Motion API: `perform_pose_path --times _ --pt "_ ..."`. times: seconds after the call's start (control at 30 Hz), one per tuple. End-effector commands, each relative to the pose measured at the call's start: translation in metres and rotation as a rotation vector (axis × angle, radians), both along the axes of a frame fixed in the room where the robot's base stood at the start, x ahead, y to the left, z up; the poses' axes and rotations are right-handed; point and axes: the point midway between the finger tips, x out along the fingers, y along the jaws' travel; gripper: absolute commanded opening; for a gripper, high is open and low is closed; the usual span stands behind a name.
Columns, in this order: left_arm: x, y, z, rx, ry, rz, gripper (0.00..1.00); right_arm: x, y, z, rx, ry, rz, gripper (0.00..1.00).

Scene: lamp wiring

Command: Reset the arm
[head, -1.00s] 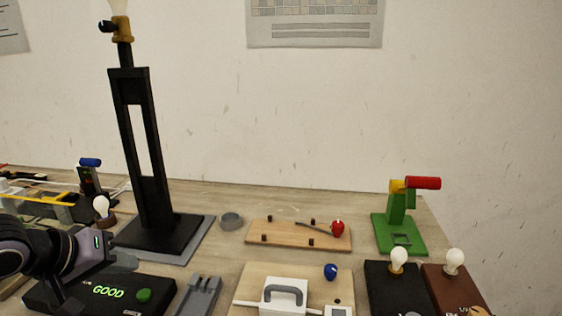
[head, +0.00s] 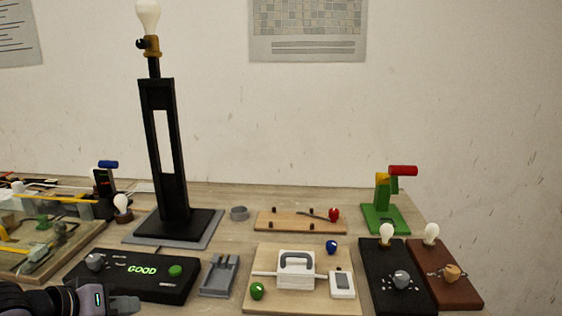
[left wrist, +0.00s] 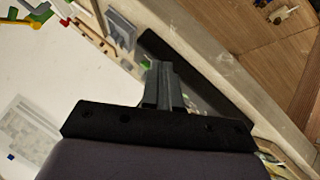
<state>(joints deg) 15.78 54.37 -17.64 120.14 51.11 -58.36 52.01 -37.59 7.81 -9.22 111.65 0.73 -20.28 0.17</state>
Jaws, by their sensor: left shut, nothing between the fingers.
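My left gripper (head: 124,304) is low at the lower left of the head view, just in front of the black box that reads GOOD (head: 150,271). Its fingers are together and empty; in the left wrist view the closed fingers (left wrist: 161,85) point toward the table edge. The tall black lamp (head: 181,190) stands upright on a grey mat, with a bulb (head: 148,15) in its brass socket at the top. My right gripper is not in view.
A wooden board with a white handled block (head: 296,275) lies at the middle front. Black (head: 384,285) and brown (head: 455,285) bulb boxes stand at the right. A green stand with a red handle (head: 384,215) is behind them. A wired wooden board (head: 75,243) is at the left.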

Motion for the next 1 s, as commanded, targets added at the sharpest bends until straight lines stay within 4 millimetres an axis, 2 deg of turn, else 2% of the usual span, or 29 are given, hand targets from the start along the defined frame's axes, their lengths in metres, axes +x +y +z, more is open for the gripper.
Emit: perform_pose_path --times 0.03,0.17,0.27,0.47,0.6,0.8,1.0 --pt "-0.003 -0.009 -0.02 -0.003 -0.011 -0.021 0.0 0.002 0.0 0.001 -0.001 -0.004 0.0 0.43" --pt "-0.012 -0.026 -0.064 0.03 -0.078 -0.068 0.0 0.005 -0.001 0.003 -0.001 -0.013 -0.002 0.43" --pt "-0.027 -0.037 -0.101 0.07 -0.127 -0.094 0.0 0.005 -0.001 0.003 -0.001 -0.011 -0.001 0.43" --pt "-0.075 -0.055 -0.17 0.199 -0.203 -0.123 0.0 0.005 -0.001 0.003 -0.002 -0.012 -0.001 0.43" --pt "-0.118 -0.065 -0.21 0.318 -0.228 -0.145 0.0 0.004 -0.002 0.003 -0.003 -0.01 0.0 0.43" --pt "-0.167 -0.072 -0.241 0.458 -0.233 -0.183 0.0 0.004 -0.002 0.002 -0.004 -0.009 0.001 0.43" --pt "-0.181 -0.074 -0.248 0.506 -0.235 -0.201 0.0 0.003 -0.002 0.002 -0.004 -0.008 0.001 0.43"
